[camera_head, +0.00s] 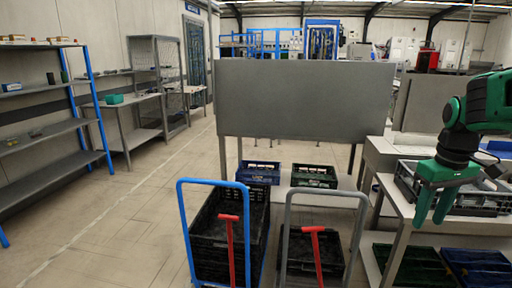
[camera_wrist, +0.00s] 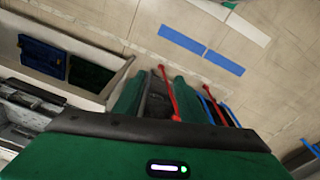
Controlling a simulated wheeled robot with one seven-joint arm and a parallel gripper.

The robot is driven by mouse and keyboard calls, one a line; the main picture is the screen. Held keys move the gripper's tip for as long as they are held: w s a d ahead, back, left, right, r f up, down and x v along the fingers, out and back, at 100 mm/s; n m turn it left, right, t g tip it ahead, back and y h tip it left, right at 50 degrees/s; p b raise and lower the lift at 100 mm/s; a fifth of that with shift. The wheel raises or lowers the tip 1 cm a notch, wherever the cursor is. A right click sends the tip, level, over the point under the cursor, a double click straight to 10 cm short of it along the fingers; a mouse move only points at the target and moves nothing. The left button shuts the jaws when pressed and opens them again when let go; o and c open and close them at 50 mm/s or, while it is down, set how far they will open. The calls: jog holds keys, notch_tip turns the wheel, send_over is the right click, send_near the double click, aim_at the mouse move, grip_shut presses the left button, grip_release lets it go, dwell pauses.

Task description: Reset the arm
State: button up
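My arm reaches in from the right edge of the head view. My green gripper (camera_head: 431,219) points down beside the near left part of a grey crate (camera_head: 484,208) on the right-hand table. In the wrist view, the two green fingers of my gripper (camera_wrist: 157,88) stand apart with nothing held between them. The floor and a cart with a red handle show through the gap, well beyond the fingertips.
Two carts with dark crates, one with a blue frame (camera_head: 181,215) and one with a grey frame (camera_head: 285,225), stand ahead. A large grey panel (camera_head: 305,98) stands behind them. Shelves (camera_head: 40,135) line the left wall. The left floor is clear.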

jog(key=s+f+m, duration=0.3)
jog(key=s+m, duration=0.1)
jog(key=s, duration=0.7)
jog(key=s+a+f+m, duration=0.1)
jog(key=s+f+m, duration=0.2)
jog(key=s, duration=0.7)
jog(key=shift+s+a+f+m+g, duration=0.2)
jog(key=shift+s+f+m+g, duration=0.15)
jog(key=shift+f+m+g, duration=0.1)
jog(key=shift+w+f, duration=0.25)
jog(key=shift+w, duration=0.4)
